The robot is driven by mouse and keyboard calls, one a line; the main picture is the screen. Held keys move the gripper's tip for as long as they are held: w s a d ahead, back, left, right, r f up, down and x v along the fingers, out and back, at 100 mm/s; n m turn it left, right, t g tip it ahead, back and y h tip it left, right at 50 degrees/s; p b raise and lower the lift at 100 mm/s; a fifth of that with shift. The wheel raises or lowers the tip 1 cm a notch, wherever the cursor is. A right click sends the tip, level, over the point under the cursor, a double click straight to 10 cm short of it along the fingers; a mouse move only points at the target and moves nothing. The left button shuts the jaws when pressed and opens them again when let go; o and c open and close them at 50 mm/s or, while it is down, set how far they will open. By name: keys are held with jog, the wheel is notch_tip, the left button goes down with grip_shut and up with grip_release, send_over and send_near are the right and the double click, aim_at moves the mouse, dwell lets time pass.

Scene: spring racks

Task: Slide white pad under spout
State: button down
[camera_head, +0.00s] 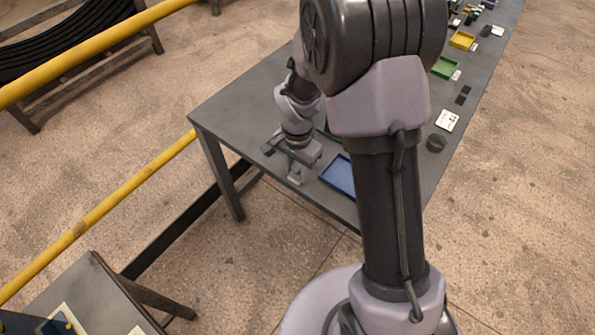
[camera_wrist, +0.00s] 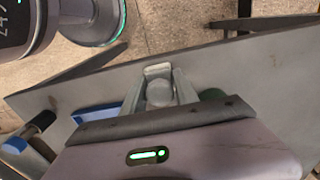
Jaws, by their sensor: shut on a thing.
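My gripper (camera_head: 297,172) is low over the near edge of the long grey table, and it also shows in the wrist view (camera_wrist: 160,88). It is shut on a small pale grey piece with a rounded middle (camera_wrist: 160,93), which sits between the two fingers. I cannot tell whether this piece is the white pad, or whether it touches the table. A white square with black marks (camera_head: 447,121) lies on the table's right side. I cannot pick out a spout; my arm hides part of the table.
A blue tray (camera_head: 339,176) is just right of my gripper. Green (camera_head: 444,67) and yellow (camera_head: 462,40) trays stand farther along the table (camera_head: 232,112). Its left part is clear. Yellow rails (camera_head: 98,207) run at left.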

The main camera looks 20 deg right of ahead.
jog(key=shift+f, duration=0.2)
jog(key=c, duration=0.9)
grip_release()
jog(key=shift+r, duration=0.1)
jog(key=shift+c, duration=0.2)
jog(key=shift+r, duration=0.1)
